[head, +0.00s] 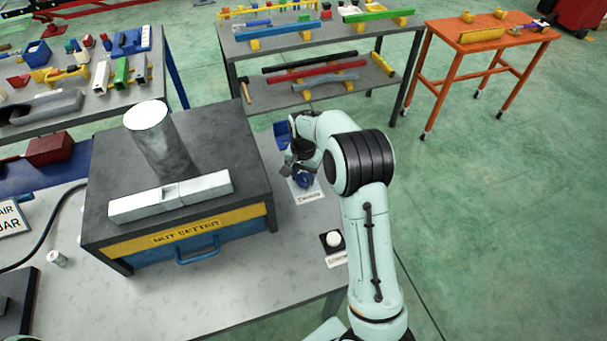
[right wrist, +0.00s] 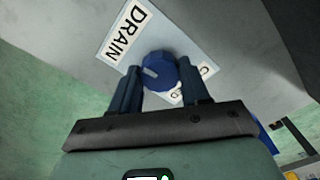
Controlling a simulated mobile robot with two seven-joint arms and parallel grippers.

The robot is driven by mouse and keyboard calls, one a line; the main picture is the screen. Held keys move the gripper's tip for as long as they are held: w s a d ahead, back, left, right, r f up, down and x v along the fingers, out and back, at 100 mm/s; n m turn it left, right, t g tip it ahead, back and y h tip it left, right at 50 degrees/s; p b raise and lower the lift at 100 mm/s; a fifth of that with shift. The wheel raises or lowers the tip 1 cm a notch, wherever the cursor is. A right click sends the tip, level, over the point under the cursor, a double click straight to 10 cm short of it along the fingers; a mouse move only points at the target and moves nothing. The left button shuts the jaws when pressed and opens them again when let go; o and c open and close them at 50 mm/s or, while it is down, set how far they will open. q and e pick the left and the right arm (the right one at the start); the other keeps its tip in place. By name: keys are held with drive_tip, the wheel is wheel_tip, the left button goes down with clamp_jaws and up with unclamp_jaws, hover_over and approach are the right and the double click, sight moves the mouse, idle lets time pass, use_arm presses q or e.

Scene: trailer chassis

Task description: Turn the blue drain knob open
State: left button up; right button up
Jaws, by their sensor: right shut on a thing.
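The blue drain knob (head: 304,181) is on the workbench, right of the nut setter cabinet. In the right wrist view the round knob (right wrist: 157,72) has a pale mark on its face and a white label reading DRAIN (right wrist: 124,32) beside it. My right gripper (right wrist: 160,69) has one finger on each side of the knob and is shut on it. In the head view my right gripper (head: 298,170) partly covers the knob. Other label lettering near the fingers is partly hidden. My left gripper is not in view.
The nut setter cabinet (head: 180,250) stands left of the knob, with a grey cylinder (head: 165,150) and a pale bar (head: 170,197) on top. A white button (head: 333,239) is nearer the bench's front. A blue bin (head: 282,135) is behind the knob. Green floor lies right.

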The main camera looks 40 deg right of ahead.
sight(303, 177)
drive_tip(key=shift+m, duration=0.7)
drive_tip(key=o, duration=1.1)
drive_tip(key=shift+c, duration=0.2)
wheel_tip(303, 177, up, 14)
drive_tip(key=shift+f, duration=0.25)
